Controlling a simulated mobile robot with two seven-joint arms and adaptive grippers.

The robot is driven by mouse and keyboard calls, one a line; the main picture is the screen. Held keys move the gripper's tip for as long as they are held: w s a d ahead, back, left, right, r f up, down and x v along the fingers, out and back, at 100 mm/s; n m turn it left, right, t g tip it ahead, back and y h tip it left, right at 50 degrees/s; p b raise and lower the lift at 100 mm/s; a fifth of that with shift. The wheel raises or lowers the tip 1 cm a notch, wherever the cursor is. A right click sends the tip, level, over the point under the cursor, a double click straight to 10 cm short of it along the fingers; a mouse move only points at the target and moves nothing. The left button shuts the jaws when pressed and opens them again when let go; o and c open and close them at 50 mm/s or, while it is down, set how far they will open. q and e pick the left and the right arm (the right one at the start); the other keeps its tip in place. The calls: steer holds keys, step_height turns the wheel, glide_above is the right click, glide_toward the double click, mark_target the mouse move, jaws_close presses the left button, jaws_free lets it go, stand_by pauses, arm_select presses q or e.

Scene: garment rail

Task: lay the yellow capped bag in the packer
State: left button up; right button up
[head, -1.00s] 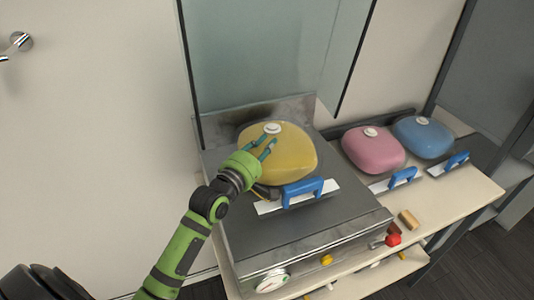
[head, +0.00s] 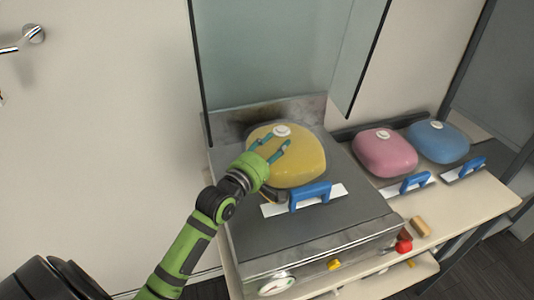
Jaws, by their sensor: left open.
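The yellow bag (head: 297,160) with a round white cap (head: 282,131) lies on the dark top of the steel packer (head: 345,220), towards its back. My left gripper (head: 274,148) is open over the left part of the bag, with its fingertips just below the cap in the picture. I cannot tell whether the fingers touch the bag. The gripper and wrist hide part of the bag's left side. A white strip with a blue handle (head: 311,194) lies in front of the bag. My right gripper is not in view.
A pink bag (head: 385,152) and a blue bag (head: 438,142), each with a white cap, sit to the right behind more blue handles. A clear panel (head: 275,55) stands upright behind the packer. A red knob (head: 404,246) and a wooden block (head: 421,226) are at the front right.

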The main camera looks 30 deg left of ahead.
arm_select(q)
steer(key=s+b, duration=0.1)
steer(key=s, duration=0.6)
steer(key=s+a+b, duration=0.1)
steer(key=s, duration=0.2)
steer(key=shift+s+b, duration=0.25)
steer(key=shift+b, duration=0.05)
steer(key=shift+s+r, duration=0.1)
steer(key=shift+s, duration=0.65)
